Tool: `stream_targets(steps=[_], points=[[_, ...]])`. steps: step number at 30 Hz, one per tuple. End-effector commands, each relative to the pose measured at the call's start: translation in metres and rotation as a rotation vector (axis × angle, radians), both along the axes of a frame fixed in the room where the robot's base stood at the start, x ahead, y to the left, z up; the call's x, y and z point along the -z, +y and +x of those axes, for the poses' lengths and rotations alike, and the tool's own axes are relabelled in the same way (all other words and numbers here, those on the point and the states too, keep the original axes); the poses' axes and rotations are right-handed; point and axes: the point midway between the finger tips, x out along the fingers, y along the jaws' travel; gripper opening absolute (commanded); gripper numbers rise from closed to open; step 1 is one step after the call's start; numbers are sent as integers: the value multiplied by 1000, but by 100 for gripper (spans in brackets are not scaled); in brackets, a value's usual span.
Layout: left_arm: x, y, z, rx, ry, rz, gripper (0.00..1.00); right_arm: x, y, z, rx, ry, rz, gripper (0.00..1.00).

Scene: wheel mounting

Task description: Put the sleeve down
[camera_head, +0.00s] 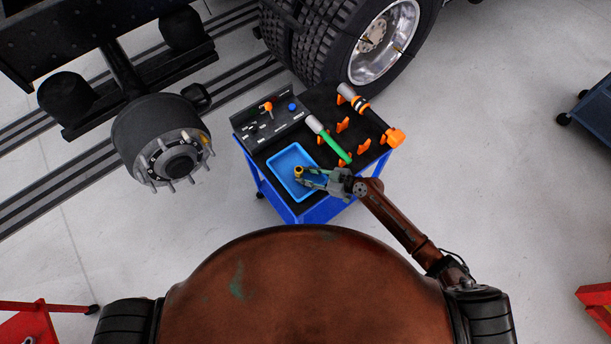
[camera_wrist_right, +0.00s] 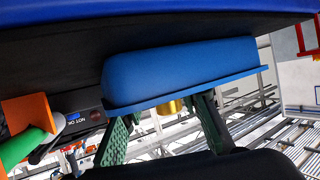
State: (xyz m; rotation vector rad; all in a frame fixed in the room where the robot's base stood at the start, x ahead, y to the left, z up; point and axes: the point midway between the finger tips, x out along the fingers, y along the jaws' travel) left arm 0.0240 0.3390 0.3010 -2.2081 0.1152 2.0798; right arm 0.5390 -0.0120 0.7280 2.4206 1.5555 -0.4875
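A small gold sleeve (camera_head: 299,170) shows at the blue tray (camera_head: 278,163) on the tool cart. My right gripper (camera_head: 312,178) is over the tray with its fingertips close to the sleeve. In the right wrist view the two green fingers (camera_wrist_right: 168,112) are spread apart. The gold sleeve (camera_wrist_right: 170,107) shows between them with a gap on each side. The rim of the blue tray (camera_wrist_right: 190,90) hides part of the sleeve there, so its contact with the tray floor cannot be seen. My left gripper is not in view.
The black-topped cart also holds a green-and-grey tool (camera_head: 328,138), a tool with an orange end (camera_head: 370,115) and several orange holders. A toolboard (camera_head: 270,123) stands at its back left. A wheel hub with studs (camera_head: 172,157) is left; a large tyre (camera_head: 330,45) is behind.

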Motion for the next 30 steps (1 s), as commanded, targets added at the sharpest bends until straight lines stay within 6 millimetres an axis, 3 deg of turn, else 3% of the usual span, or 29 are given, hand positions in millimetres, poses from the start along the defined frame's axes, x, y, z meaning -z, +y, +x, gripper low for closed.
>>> stream_targets(steps=[11,18,30], points=[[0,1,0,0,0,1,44,9,-2,-5,-3,14,-10,38],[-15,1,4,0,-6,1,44,-4,-3,-5,-2,14,-10,38],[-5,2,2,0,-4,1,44,-36,-76,-37,-2,9,-7,38]])
